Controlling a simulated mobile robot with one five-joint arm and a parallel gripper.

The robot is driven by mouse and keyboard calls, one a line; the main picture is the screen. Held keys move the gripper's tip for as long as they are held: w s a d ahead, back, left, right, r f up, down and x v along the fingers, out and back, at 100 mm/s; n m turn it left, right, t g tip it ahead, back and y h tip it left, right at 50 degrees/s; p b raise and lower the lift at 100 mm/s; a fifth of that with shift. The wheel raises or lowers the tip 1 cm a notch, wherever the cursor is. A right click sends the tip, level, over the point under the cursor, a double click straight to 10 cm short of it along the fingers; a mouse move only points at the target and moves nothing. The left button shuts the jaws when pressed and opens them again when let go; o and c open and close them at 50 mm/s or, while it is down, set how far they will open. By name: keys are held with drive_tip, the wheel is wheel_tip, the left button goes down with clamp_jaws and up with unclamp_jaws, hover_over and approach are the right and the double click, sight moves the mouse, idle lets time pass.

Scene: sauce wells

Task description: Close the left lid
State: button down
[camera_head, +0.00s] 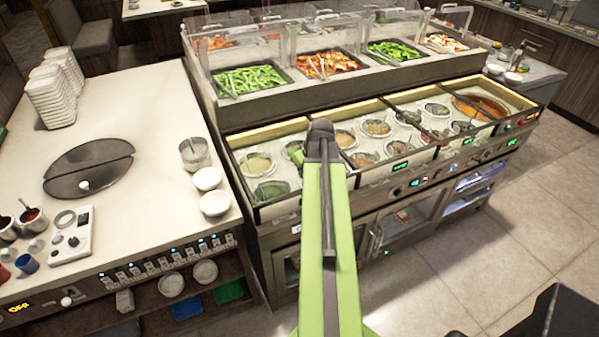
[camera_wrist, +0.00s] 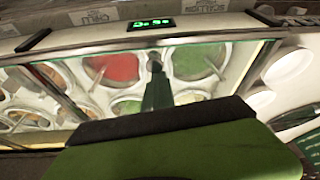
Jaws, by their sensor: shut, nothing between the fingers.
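The sauce counter (camera_head: 420,172) stands in the middle of the head view, with round sauce wells in its light-rimmed top. The wells of its left section (camera_head: 258,163) show at the counter's left end, partly behind my arm. I cannot make out the left lid's edges there, nor whether it is up or down. My gripper (camera_head: 321,130) is the dark end of my green arm, over the left part of the wells. It is shut and empty. In the wrist view a framed clear pane (camera_wrist: 130,75) lies close ahead, with red and green wells showing in it.
Clear guards (camera_head: 235,55) rise over the salad trays (camera_head: 250,80) behind the wells. The tiled floor (camera_head: 480,250) at the right is open.

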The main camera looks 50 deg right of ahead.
drive_tip(key=w, duration=0.1)
drive_tip(key=w+r+p, duration=0.1)
drive_tip(key=w+d, duration=0.1)
drive_tip(key=shift+r, duration=0.3)
drive_tip(key=r+p, duration=0.2)
drive_tip(key=shift+w+p, duration=0.2)
drive_tip(key=shift+p, duration=0.1)
drive_tip(key=p+v, duration=0.7)
drive_tip(key=v, duration=0.1)
drive_tip(key=shift+s+a, duration=0.15)
drive_tip(key=shift+s, duration=0.15)
drive_tip(key=shift+w+f, duration=0.15)
drive_tip(key=shift+f, duration=0.1)
